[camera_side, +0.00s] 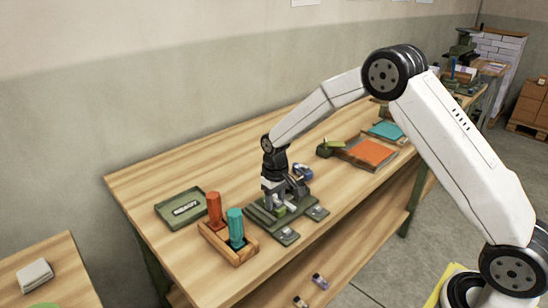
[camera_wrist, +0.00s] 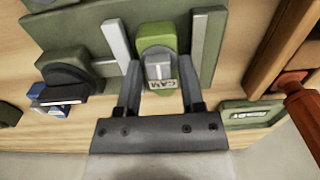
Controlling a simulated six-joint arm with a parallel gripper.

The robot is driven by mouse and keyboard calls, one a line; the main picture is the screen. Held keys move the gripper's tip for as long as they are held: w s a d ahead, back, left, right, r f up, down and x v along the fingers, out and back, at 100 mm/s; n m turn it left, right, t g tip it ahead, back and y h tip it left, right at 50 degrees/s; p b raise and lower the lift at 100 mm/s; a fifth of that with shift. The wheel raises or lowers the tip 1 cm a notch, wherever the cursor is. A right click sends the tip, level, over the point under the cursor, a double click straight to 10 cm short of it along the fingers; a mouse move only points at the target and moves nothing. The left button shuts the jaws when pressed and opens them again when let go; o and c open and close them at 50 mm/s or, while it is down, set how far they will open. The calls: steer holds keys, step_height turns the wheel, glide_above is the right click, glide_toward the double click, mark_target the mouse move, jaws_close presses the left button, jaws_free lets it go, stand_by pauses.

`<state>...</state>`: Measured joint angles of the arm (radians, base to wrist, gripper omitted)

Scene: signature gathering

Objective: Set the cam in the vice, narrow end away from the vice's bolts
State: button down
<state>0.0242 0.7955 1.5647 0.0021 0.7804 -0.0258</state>
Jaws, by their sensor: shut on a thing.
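The green cam (camera_wrist: 157,34) is between the fingers of my gripper (camera_wrist: 160,76), which is shut on it. In the wrist view its broad rounded end points up and its labelled end, which looks narrower, points down toward my gripper's body. The cam lies between the two pale jaws of the green vice (camera_wrist: 72,32); whether it rests on the vice bed I cannot tell. In the side view my gripper (camera_side: 281,203) reaches down over the vice (camera_side: 262,219), mostly hiding the cam. The vice's bolts (camera_side: 288,234) are on its front feet, away from the wall.
A wooden holder (camera_side: 228,245) with red and teal handles stands close left of the vice. A green tray (camera_side: 182,208) lies behind it. A blue object (camera_side: 303,172) is just behind the vice. An orange panel (camera_side: 372,152) lies farther right.

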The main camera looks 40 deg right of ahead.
steer(key=shift+c, duration=1)
jaws_free()
step_height(320, 180, up, 12)
steer(key=shift+r, duration=0.15)
steer(key=s+f+t, duration=0.1)
steer(key=s+f, duration=0.1)
steer(key=s, duration=0.9)
steer(key=s+a+f+t, duration=0.1)
steer(key=s+f, duration=0.2)
steer(key=s, duration=0.8)
steer(key=shift+s+t, duration=0.3)
steer(key=shift+s, duration=0.05)
steer(key=shift+a, duration=0.1)
